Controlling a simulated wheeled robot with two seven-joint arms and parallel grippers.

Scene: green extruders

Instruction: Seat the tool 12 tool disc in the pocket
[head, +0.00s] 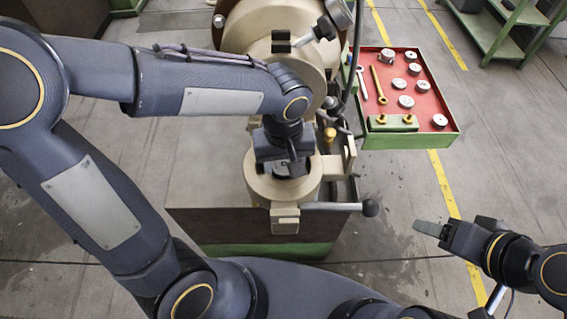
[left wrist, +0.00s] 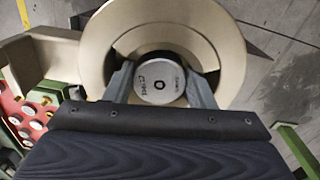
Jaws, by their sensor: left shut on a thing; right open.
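A silver tool disc (left wrist: 158,82) with engraved marks and a dark centre hole sits between the fingers of my left gripper in the left wrist view. The marks are too small to read surely. My left gripper (head: 285,170) is shut on the disc and points down over the round beige housing (head: 258,188) in the head view, where its body mostly hides the disc. The wrist view shows the housing's rim (left wrist: 95,62) around disc and fingers. I cannot tell whether the disc touches the pocket floor. My right gripper (head: 430,230) is open and empty, low at right, away from the machine.
A red-lined green tray (head: 428,95) with several discs and wrenches stands right of the machine. A lever with a black knob (head: 370,207) sticks out right of the housing. A large beige machine body (head: 235,40) stands behind.

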